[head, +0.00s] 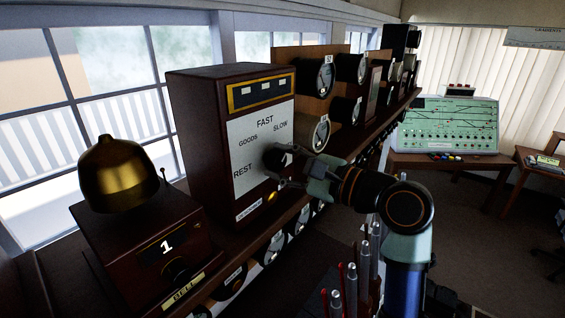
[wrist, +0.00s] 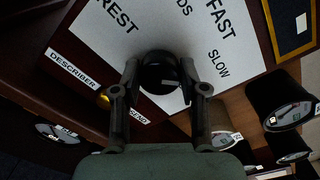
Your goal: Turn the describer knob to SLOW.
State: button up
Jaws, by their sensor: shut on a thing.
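The describer is a dark wooden box (head: 200,125) with a white dial plate (head: 247,170) lettered REST, GOODS, FAST and SLOW. Its round black knob (head: 275,156) sits on the right part of the plate in the head view. In the wrist view the knob (wrist: 160,72) lies between the two fingers of my gripper (wrist: 160,82), with SLOW to its right and REST to its upper left. My gripper (head: 287,166) is shut on the knob. I cannot make out a pointer mark, so the knob's setting is unclear.
A brass bell (head: 120,175) on a wooden box stands at the left. A small yellow button (head: 271,197) is below the knob. Several round black instruments (head: 320,76) line the shelf behind. Upright levers (head: 351,290) stand below my arm.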

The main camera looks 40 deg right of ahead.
jog(key=o, duration=1.1)
jog(key=shift+o, duration=0.2)
jog(key=s+d, duration=0.1)
jog(key=s, duration=1.1)
jog(key=shift+d, duration=0.4)
jog(key=shift+w+r, duration=0.1)
